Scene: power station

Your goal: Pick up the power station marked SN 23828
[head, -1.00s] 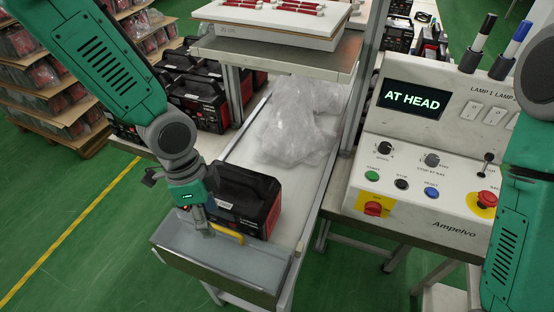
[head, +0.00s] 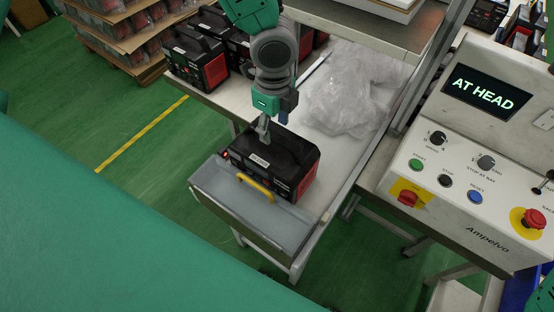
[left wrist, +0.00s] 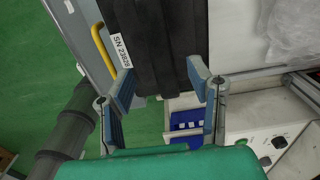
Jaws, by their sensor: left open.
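The black and red power station (head: 290,178) sits at the near end of the white conveyor, behind a grey end panel (head: 232,208) with a yellow handle (head: 257,188). In the left wrist view, the power station (left wrist: 155,40) carries a white label reading SN 23828. My left gripper (head: 265,132) is above its top, pointing down. In the left wrist view, the fingers of my left gripper (left wrist: 160,75) are spread apart with the dark body between and beyond them; contact cannot be told. My right gripper is not in view.
Crumpled clear plastic (head: 347,100) lies farther along the conveyor. More power stations (head: 196,62) stand on a bench behind left. A control panel (head: 480,150) reading AT HEAD stands at right. A shelf (head: 365,32) overhangs the far conveyor.

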